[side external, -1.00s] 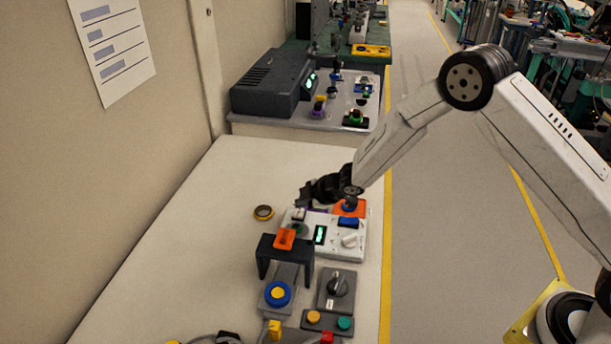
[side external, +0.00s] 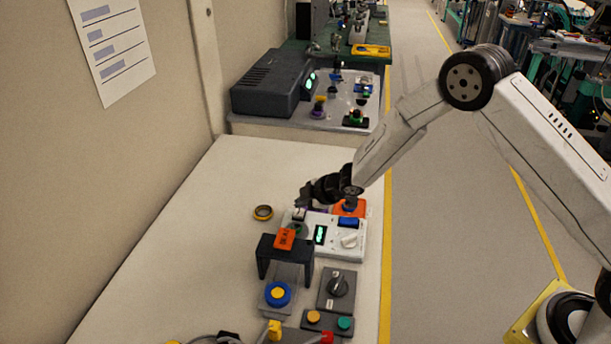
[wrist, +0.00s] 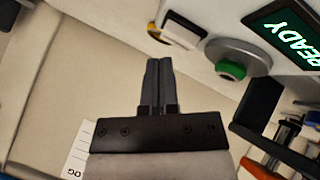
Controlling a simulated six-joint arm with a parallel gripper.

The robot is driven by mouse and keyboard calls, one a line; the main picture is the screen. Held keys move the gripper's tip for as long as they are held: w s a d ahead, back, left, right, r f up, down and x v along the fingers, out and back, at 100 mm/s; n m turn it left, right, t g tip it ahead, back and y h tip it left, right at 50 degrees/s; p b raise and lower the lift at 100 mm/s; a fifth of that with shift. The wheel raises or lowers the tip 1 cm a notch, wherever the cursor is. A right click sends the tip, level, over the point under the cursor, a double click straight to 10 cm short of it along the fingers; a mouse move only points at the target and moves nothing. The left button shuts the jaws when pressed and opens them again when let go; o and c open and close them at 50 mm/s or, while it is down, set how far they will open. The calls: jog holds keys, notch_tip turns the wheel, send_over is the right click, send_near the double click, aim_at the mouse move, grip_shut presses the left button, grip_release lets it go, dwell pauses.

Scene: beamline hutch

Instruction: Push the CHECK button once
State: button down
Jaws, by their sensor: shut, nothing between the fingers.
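A white control box (side external: 335,247) stands on the bench. Its lit display (side external: 320,235) reads READY in the wrist view (wrist: 298,38). A white square button (wrist: 185,29) and a round green button (wrist: 231,69) on a grey collar sit beside the display. No CHECK lettering is legible, so I cannot tell which button bears it. My gripper (side external: 301,202) is at the box's far left corner; its fingers (wrist: 158,62) are shut and empty. In the wrist view the fingertips appear just short of the white button and left of the green one; contact is not visible.
A dark bracket (side external: 265,256) with an orange tag (side external: 284,240) stands close in front of the box. A blue-and-yellow button (side external: 278,294) and a rotary switch (side external: 339,285) are nearer the camera. A tape roll (side external: 263,212) lies left; the bench beyond is clear.

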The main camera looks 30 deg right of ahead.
aim_at(302, 212)
jog(key=shift+f, duration=0.9)
dwell(1.4)
jog(key=shift+r, duration=0.85)
jog(key=shift+r, duration=0.2)
jog(key=shift+r, duration=2.35)
